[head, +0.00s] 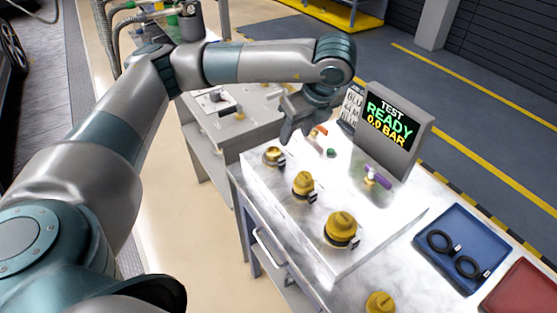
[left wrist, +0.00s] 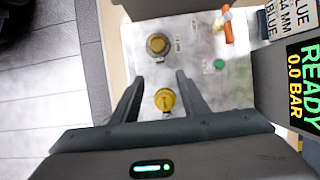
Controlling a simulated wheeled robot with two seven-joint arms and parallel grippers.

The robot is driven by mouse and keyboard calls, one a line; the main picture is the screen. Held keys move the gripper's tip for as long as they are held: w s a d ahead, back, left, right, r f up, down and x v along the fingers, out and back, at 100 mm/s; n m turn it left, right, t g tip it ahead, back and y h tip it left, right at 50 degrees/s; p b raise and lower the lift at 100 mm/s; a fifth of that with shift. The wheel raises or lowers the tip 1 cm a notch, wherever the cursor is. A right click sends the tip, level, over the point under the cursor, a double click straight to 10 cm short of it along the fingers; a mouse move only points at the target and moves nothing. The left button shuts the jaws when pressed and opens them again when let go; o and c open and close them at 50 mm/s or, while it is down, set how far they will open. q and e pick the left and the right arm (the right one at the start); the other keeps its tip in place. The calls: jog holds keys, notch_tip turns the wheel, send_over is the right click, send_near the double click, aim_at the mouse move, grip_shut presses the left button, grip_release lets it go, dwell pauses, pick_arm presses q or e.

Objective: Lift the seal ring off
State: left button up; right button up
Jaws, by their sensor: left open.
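My left gripper (head: 291,132) is open and points down above the far end of the white plate. In the left wrist view its fingers (left wrist: 160,80) are spread, with a yellow cap (left wrist: 165,100) seen between them. No contact shows. A brass fitting (left wrist: 157,45) with a dark rim lies just beyond the fingertips; it also shows in the head view (head: 273,156). The middle yellow cap (head: 303,184) and a larger yellow cap (head: 341,226) stand nearer, each with a dark tab. Two black rings (head: 439,241) (head: 467,267) lie flat, apart. I cannot tell which ring the task means.
The rings lie in a blue tray (head: 465,219), beside a red tray (head: 522,292). A display (head: 390,121) reading "TEST READY 0.0 BAR" stands behind the plate. Orange (head: 318,131) and purple (head: 377,174) handles rise near it. Another yellow cap (head: 380,303) stands at the near edge.

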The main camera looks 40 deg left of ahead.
pick_arm(q)
jog(key=p, duration=0.2)
send_over(281, 159)
jog(key=s+d, duration=0.1)
jog(key=d, duration=0.2)
notch_tip(281, 159, down, 8)
jog(key=shift+a+f, duration=0.35)
jog(key=shift+f, duration=0.3)
jog(key=shift+w, duration=0.1)
jog(key=shift+p+x, duration=0.85)
jog(key=shift+p, duration=0.15)
jog(key=shift+p+x, duration=0.5)
jog(key=shift+x, duration=0.6)
jog(key=shift+w+a+f, duration=0.1)
jog(key=shift+a+f, duration=0.3)
jog(key=shift+f, duration=0.2)
